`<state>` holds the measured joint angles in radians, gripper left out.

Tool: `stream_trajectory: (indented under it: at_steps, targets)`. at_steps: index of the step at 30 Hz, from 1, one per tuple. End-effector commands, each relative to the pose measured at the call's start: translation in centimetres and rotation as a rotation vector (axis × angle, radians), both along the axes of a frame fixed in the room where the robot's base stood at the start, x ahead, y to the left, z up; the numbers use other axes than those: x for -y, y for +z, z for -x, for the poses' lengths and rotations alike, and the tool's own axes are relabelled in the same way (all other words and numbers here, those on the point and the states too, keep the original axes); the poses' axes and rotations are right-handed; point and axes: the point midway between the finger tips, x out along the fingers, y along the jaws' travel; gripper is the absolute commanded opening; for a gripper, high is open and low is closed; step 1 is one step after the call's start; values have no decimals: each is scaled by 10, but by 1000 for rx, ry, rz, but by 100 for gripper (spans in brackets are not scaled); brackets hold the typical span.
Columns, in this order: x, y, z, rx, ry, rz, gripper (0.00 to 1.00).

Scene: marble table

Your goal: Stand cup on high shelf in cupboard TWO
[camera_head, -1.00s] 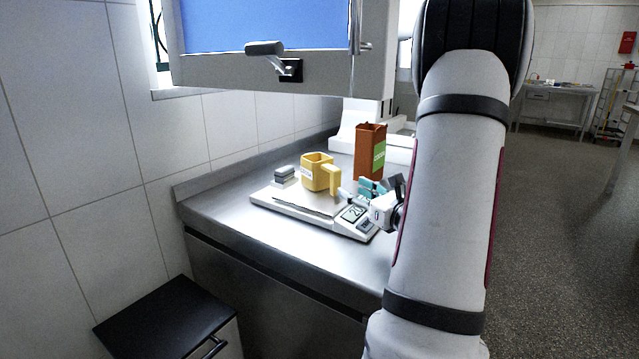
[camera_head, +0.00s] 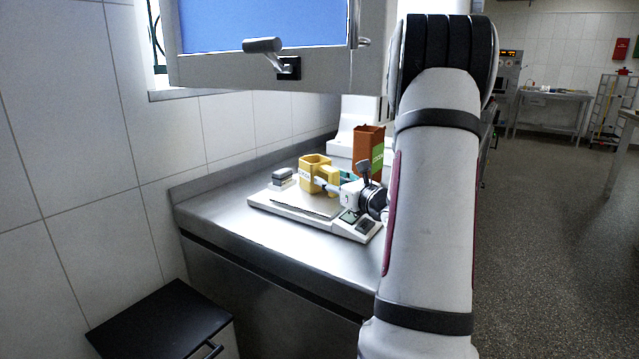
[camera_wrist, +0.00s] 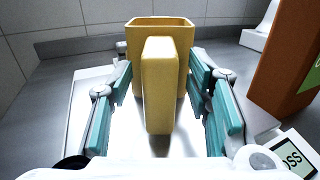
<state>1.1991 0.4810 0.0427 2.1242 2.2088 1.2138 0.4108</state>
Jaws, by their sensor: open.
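The yellow cup (camera_head: 313,168) stands upright on the scale (camera_head: 262,197), its handle toward my gripper. In the wrist view the cup (camera_wrist: 176,28) is in the middle, with its handle (camera_wrist: 158,85) pointing at the camera. My gripper (camera_wrist: 157,85) is open, its teal fingers on either side of the handle, with gaps showing on both sides. In the head view my gripper (camera_head: 335,180) reaches the cup from the right and partly hides its handle. A wall cupboard (camera_head: 220,72) with a blue panel hangs above; its shelves and any number are not visible.
A brown carton (camera_head: 367,152) stands behind the scale, close to the gripper's right in the wrist view. A black-topped cabinet (camera_head: 160,322) stands low at front left. The steel counter (camera_head: 225,205) is clear at left.

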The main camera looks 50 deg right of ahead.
Motion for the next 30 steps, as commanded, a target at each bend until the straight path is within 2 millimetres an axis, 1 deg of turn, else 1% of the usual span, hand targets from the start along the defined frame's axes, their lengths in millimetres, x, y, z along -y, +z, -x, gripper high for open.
stream_trajectory:
  at_steps: [1, 2, 3, 5, 6, 7, 8, 20, 23, 26, 30]
  targets:
    - [0, 0, 0, 0, 0, 0, 45]
    - [0, 0, 0, 0, 0, 0, 43]
    - [0, 0, 0, 0, 0, 0, 34]
    - [0, 0, 0, 0, 0, 0, 20]
    - [0, 0, 0, 0, 0, 0, 11]
    - [0, 0, 0, 0, 0, 0, 4]
    - [0, 0, 0, 0, 0, 0, 0]
    - [0, 3, 0, 1, 1, 1, 0]
    - [0, 10, 0, 1, 2, 3, 0]
    - [-1, 21, 0, 2, 2, 5, 0]
    - [-1, 42, 0, 1, 2, 6, 0]
